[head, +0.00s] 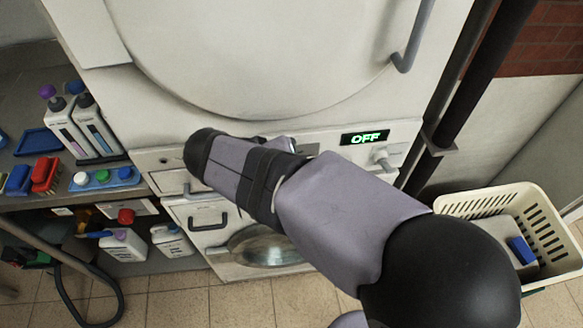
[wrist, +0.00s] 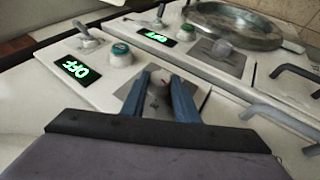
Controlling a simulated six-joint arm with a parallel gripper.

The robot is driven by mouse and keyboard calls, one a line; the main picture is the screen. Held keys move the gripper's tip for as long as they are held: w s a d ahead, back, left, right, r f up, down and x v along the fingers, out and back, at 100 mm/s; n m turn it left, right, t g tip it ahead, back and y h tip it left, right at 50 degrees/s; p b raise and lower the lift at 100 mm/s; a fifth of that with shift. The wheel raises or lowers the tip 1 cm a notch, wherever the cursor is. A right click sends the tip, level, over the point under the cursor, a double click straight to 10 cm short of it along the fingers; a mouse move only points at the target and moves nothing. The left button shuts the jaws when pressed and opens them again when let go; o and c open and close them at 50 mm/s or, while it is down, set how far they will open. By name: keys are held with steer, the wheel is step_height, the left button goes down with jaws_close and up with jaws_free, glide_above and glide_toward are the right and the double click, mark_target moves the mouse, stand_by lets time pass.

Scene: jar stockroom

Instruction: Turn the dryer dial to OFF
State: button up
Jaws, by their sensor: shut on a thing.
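The dryer (head: 270,50) is the white machine with the big round door in the head view. Its green display (head: 365,137) reads OFF. In the wrist view a display (wrist: 75,68) reads OFF upside down. The dial stands on a grey plate beside that display. The fingers hide part of the dial. In the head view my arm covers the dial and the gripper.
A green-topped button (wrist: 121,52) and a toggle switch (wrist: 88,38) stand near the dial. A cream basket (head: 455,205) sits at right; shelves of bottles (head: 80,130) are at left.

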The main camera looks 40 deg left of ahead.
stand_by(0.3)
steer(key=o, duration=1.1)
steer(key=shift+c, duration=0.2)
steer(key=shift+r, duration=0.1)
steer(key=v, duration=0.7)
steer(key=shift+b, duration=0.45)
steer(key=shift+s, duration=0.1)
